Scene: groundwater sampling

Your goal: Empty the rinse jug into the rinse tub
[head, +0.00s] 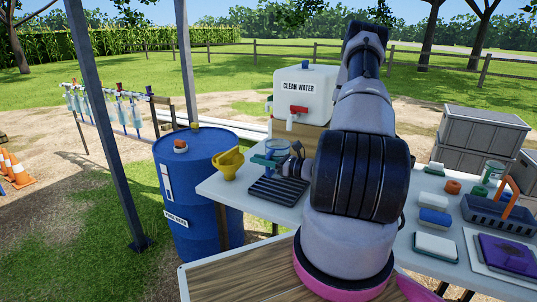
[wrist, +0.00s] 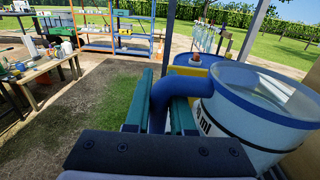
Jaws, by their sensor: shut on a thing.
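The jug (wrist: 262,112) fills the right of the wrist view, with a blue rim, a blue handle and dark volume markings. It looks upright or nearly so, and something pale shows inside its mouth. My gripper (wrist: 160,108) has its green fingers on both sides of the jug's handle (wrist: 190,88). In the head view the jug (head: 279,147) is small, over the table's left part by the black slatted rack, with my gripper (head: 266,160) at its left. I cannot tell whether it touches the table. I cannot pick out a rinse tub in either view.
A yellow funnel (head: 227,164) stands at the table's left corner, beside a blue drum (head: 200,185). A black slatted rack (head: 278,190) lies in front of the jug. A clean water tank (head: 306,92) stands behind.

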